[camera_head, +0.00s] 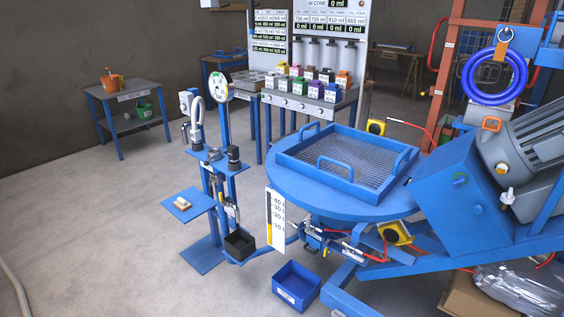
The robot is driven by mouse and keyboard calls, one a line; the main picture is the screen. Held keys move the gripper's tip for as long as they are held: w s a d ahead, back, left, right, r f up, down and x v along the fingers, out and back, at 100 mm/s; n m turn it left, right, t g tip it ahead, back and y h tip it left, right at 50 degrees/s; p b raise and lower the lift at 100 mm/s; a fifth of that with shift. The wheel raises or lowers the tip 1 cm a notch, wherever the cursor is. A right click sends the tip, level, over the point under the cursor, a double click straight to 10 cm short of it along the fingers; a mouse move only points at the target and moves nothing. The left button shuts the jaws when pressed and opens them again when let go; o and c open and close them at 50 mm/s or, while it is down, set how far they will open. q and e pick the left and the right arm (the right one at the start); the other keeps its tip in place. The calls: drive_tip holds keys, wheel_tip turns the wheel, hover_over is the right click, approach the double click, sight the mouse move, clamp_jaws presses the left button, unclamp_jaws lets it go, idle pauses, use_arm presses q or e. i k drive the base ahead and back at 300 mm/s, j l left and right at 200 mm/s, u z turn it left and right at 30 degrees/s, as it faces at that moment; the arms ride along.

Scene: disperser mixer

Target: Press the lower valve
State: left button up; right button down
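Neither of my grippers is in view. I cannot tell for sure which part is the lower valve. Small metal fittings with red hoses (345,249) sit under the round blue table (290,194). A yellow box with a dark round centre (395,233) is mounted low on the blue machine, and a similar yellow box (376,127) sits higher, behind the table. A slim blue stand (207,180) to the left carries a white-faced gauge (219,88) and a small fitting (232,211) low on its right post. Whether any valve is pressed cannot be seen.
A blue mesh tray (345,165) lies on the round table. A blue bin (296,286) and a black box (240,244) sit low in front. A large motor (540,135) fills the right side. The floor at the left is mostly open, with a pale hose (15,290).

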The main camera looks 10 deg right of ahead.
sight(348, 250)
drive_tip(key=i+l, duration=0.2)
drive_tip(key=l, duration=0.2)
drive_tip(key=i+l, duration=0.2)
drive_tip(key=l, duration=0.15)
drive_tip(key=i+l, duration=0.25)
drive_tip(key=l, duration=0.15)
drive_tip(key=i+l, duration=0.2)
drive_tip(key=l, duration=0.15)
drive_tip(key=j+u, duration=0.15)
drive_tip(key=u, duration=0.2)
drive_tip(key=j+u, duration=0.2)
drive_tip(key=u, duration=0.15)
drive_tip(key=k+j, duration=0.05)
